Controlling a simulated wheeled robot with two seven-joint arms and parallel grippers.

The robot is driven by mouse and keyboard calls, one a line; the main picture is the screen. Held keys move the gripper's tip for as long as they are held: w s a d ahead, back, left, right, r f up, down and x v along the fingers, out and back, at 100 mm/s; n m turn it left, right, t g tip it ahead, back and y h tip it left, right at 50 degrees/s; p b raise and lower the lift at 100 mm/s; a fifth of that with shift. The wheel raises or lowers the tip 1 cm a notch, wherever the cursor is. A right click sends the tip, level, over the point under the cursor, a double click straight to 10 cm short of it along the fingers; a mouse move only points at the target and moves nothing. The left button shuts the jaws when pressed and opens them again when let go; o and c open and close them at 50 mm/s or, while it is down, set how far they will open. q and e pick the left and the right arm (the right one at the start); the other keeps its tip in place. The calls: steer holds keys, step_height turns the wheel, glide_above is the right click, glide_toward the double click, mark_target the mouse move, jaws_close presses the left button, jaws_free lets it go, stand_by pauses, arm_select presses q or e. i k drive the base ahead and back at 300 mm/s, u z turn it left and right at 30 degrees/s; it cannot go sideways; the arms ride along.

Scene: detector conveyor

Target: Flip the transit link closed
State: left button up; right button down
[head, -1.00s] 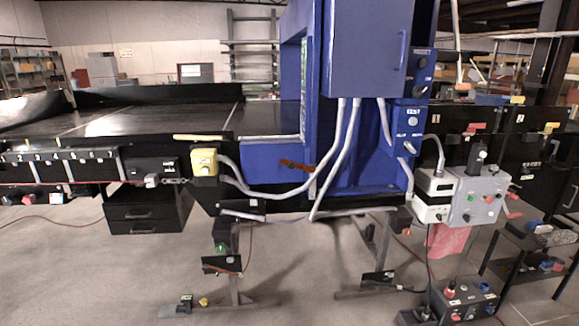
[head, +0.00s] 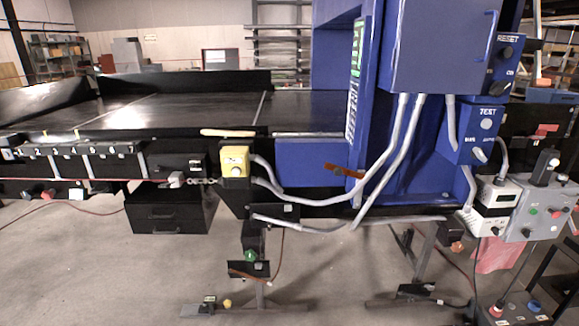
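A small orange-brown bar (head: 343,171) sits against the lower front of the blue detector housing (head: 300,150), behind the grey cables. It slopes down slightly to the right. It may be the transit link, but no label on it can be read, and I cannot tell whether it is open or closed. Neither of my grippers is in view.
A black conveyor (head: 180,108) runs left from the housing. A yellow button box (head: 234,162) and a black drawer unit (head: 168,212) are at its front edge. Grey control boxes (head: 532,208) stand at the right. The floor (head: 90,270) in front is clear at the left.

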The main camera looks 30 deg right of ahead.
mark_target(338, 171)
steer(key=u, duration=0.2)
steer(key=i, duration=0.9)
steer(key=z, duration=0.65)
steer(key=i, duration=0.5)
steer(key=z, duration=0.55)
